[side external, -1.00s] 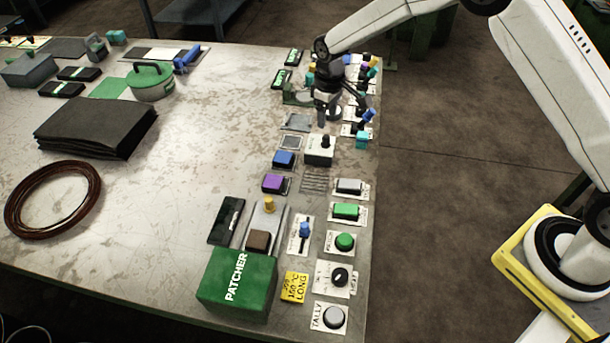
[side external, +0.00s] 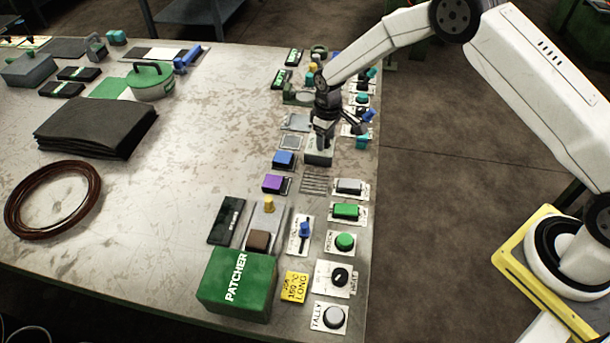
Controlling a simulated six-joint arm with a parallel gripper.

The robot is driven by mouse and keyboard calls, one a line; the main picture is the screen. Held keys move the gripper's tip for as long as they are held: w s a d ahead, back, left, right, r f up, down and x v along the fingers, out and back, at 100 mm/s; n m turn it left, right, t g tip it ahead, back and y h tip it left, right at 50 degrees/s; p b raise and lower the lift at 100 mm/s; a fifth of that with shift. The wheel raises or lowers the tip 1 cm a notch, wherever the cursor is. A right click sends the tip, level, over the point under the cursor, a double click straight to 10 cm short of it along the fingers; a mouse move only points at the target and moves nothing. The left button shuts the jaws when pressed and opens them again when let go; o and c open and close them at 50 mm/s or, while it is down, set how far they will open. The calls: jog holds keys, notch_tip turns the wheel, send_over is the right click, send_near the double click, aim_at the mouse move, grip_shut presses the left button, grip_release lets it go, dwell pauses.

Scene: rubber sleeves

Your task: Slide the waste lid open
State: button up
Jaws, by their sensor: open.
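A small pale box (side external: 318,159) stands near the right edge of the table. Its top, which had a dark knob in the earlier picture, looks like the waste lid, though no label for it can be read. My gripper (side external: 323,147) points down right over this box, with its fingertips low at the top. The gripper covers the knob, so I cannot tell whether the fingers touch it or stand around it. The gripper is open.
A blue block (side external: 284,159) and a purple block (side external: 276,183) sit left of the box. A wire grate (side external: 313,182) lies in front of it. Several coloured controls crowd behind it. A green PATCHER box (side external: 238,283) stands nearer the camera. The table's middle is clear.

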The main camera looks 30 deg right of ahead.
grip_shut()
dwell(1.4)
